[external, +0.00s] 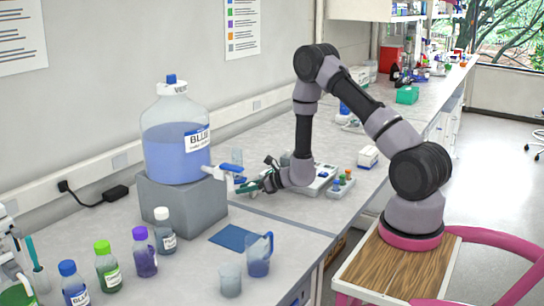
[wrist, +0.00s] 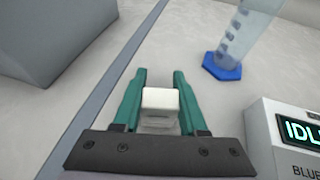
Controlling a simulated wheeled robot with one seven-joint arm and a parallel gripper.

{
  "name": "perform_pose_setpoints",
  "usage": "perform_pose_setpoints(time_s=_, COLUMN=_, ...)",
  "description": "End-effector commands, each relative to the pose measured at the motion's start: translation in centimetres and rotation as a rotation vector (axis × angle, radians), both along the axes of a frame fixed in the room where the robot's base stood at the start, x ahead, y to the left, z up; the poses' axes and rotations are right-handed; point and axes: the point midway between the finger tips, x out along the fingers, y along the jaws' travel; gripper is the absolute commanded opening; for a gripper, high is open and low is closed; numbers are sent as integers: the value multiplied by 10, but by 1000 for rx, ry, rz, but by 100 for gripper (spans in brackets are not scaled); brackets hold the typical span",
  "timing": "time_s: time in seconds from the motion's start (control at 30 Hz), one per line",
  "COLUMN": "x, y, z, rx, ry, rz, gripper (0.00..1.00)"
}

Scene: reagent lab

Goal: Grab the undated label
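My gripper (wrist: 160,76) has two green fingers, set apart with a gap between them. A small white block-like piece (wrist: 160,99), pale and see-through lower down, shows in that gap in the wrist view. Its sides line up with both fingers, but I cannot tell if they press on it. I see no writing on it, so I cannot tell if it is the undated label. In the external view my gripper (external: 247,187) is low over the bench, right of the blue jug's tap.
A grey block (external: 182,205) bears the large blue jug (external: 175,150). A measuring cylinder (wrist: 236,35) stands ahead right, and a device (wrist: 290,135) reading "IDL" is close right. Several bottles (external: 145,252), a beaker (external: 230,280) and a blue mat (external: 233,238) are nearer.

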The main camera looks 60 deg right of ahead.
Motion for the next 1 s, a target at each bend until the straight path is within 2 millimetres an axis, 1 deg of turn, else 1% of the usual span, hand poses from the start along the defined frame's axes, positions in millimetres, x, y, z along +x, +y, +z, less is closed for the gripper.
perform_pose_setpoints(time_s=0.03, x=0, y=0, z=0, rx=0, ry=0, rz=0, gripper=16)
perform_pose_setpoints(time_s=0.07, x=0, y=0, z=0, rx=0, ry=0, rz=0, gripper=5)
perform_pose_setpoints(time_s=0.1, x=0, y=0, z=0, rx=0, ry=0, rz=0, gripper=0)
perform_pose_setpoints(time_s=0.33, x=0, y=0, z=1, rx=0, ry=0, rz=0, gripper=0)
perform_pose_setpoints(time_s=0.47, x=0, y=0, z=6, rx=-1, ry=0, rz=0, gripper=0)
perform_pose_setpoints(time_s=0.57, x=0, y=0, z=17, rx=-2, ry=-3, rz=1, gripper=0)
perform_pose_setpoints(time_s=0.67, x=1, y=0, z=35, rx=-3, ry=-5, rz=2, gripper=0)
perform_pose_setpoints(time_s=0.83, x=1, y=0, z=70, rx=-3, ry=-5, rz=1, gripper=0)
perform_pose_setpoints(time_s=0.9, x=0, y=0, z=81, rx=-2, ry=-4, rz=0, gripper=0)
perform_pose_setpoints(time_s=1.0, x=0, y=0, z=93, rx=-1, ry=-2, rz=1, gripper=0)
